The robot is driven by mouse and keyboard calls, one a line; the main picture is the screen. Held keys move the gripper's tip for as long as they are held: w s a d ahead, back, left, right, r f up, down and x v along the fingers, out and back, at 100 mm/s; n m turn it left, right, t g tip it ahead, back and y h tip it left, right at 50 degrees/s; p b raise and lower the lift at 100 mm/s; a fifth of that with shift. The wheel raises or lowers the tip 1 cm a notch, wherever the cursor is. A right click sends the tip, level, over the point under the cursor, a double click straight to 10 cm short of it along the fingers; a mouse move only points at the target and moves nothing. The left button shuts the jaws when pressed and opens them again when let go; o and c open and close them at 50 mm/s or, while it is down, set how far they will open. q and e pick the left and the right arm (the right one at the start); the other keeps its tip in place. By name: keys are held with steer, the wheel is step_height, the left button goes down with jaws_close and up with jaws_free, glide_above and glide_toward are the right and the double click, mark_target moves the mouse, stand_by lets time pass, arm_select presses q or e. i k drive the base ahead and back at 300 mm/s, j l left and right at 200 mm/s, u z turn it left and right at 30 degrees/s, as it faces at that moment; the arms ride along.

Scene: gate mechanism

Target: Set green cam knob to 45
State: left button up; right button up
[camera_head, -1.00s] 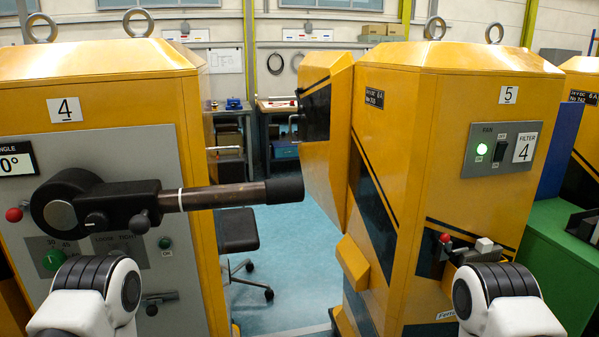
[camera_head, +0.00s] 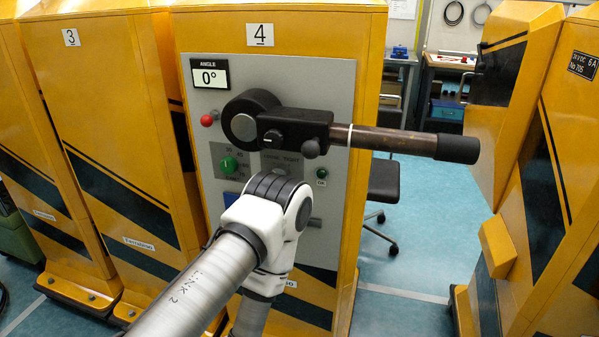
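The green cam knob (camera_head: 228,164) is on the grey control panel (camera_head: 338,80) of the cabinet numbered 4. Small angle marks surround it, too small to read surely. The angle display (camera_head: 209,77) above reads 0°. My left arm comes in from the bottom, its white joint just below and right of the knob in the picture, covering part of the lower panel. No gripper fingers of mine show; the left gripper is hidden or out of frame, and my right arm is out of view.
A black crank head with a bar (camera_head: 395,140) juts right from the panel, above and right of the knob. A red button (camera_head: 207,120) and a small green button (camera_head: 321,174) flank it. Cabinet 3 (camera_head: 95,120) stands left; blue floor (camera_head: 420,240) is open to the right.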

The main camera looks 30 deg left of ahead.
mark_target(228, 165)
steer(key=j+u, duration=0.15)
steer(key=u, duration=0.35)
steer(key=k+j+u, duration=0.1)
steer(key=u, duration=0.35)
